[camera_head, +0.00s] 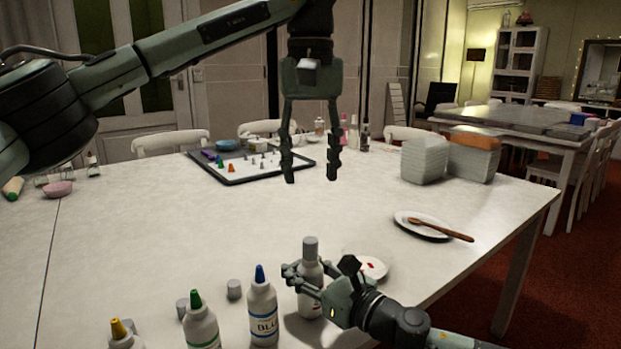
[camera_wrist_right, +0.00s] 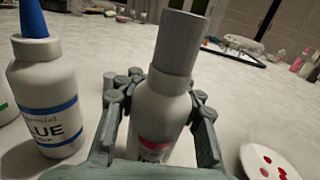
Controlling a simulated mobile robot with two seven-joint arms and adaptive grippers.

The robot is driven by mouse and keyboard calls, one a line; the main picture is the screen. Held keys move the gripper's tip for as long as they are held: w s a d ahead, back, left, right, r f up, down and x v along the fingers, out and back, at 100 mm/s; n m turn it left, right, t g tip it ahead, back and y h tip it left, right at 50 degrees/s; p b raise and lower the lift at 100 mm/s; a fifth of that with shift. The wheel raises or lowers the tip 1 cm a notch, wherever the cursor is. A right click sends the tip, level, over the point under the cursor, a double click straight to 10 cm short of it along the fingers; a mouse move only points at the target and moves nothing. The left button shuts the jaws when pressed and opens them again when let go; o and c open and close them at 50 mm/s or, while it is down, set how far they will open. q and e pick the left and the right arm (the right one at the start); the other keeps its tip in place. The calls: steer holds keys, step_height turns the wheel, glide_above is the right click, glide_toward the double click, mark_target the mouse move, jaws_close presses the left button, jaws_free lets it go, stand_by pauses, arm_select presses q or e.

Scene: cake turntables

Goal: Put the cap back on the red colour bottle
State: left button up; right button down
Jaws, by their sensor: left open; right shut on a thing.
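The red colour bottle (camera_head: 310,297) stands upright near the table's front edge, and its label's red band shows in the right wrist view (camera_wrist_right: 160,143). A grey cap (camera_head: 310,247) sits on top of it and covers the nozzle; it also shows in the right wrist view (camera_wrist_right: 180,43). How tightly it sits I cannot tell. My right gripper (camera_head: 297,279) is shut on the bottle's body from the right, with a finger on each side. My left gripper (camera_head: 311,178) is open and empty, pointing down well above the table, above and behind the bottle.
A blue-tipped bottle (camera_head: 263,312), a green-tipped bottle (camera_head: 200,325) and a yellow-tipped bottle (camera_head: 121,335) stand left of it. Loose grey caps (camera_head: 234,289) lie beside them. A saucer with red drops (camera_head: 377,262) is close on the right. The table's middle is clear.

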mark_target(320, 280)
steer(key=c, duration=0.9)
jaws_free()
steer(key=v, duration=1.2)
steer(key=shift+r, duration=0.1)
